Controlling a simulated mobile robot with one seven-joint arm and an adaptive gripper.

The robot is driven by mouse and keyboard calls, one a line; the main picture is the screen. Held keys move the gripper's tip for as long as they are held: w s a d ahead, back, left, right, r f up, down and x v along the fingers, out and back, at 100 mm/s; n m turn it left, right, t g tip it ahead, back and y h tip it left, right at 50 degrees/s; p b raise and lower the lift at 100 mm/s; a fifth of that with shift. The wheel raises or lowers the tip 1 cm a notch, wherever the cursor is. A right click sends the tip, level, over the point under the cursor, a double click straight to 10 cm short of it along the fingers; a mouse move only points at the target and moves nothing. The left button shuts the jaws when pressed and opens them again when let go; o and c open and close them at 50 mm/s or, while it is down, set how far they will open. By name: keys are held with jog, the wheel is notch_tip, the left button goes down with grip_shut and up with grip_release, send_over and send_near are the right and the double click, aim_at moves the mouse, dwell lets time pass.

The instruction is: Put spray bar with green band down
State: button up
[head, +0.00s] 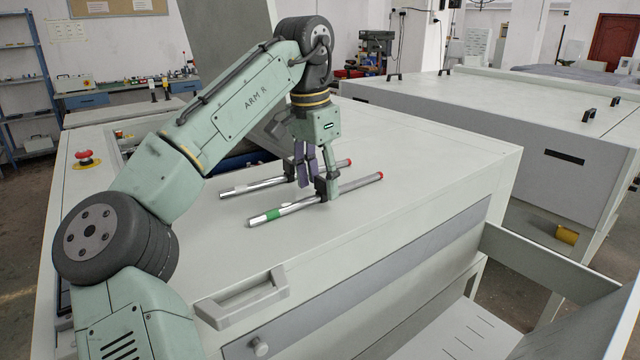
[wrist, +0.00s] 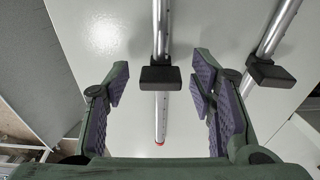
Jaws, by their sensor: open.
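The spray bar with the green band (head: 300,207) is a thin metal tube with a red tip. It appears to lie flat on the pale machine top (head: 420,160). My gripper (head: 319,172) is open over its middle, fingers to either side and apart from it. In the wrist view, a bar (wrist: 161,110) with a black block (wrist: 160,78) runs between the open fingers (wrist: 161,105); it looks like the same bar, its band out of view. A second spray bar (head: 252,187) lies roughly parallel behind it, and shows at right in the wrist view (wrist: 285,25).
A red emergency button (head: 86,157) is at the machine's left. A raised handle (head: 240,298) sits near the front edge. Another large cabinet (head: 480,110) stands behind at right. The top right of the bars is clear.

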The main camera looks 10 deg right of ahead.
aim_at(316, 195)
jog(key=r, duration=0.6)
jog(key=shift+s+a+r, duration=0.15)
jog(key=shift+a+r, duration=0.05)
jog(key=shift+a, duration=0.1)
jog(key=shift+c, duration=0.3)
dwell(0.5)
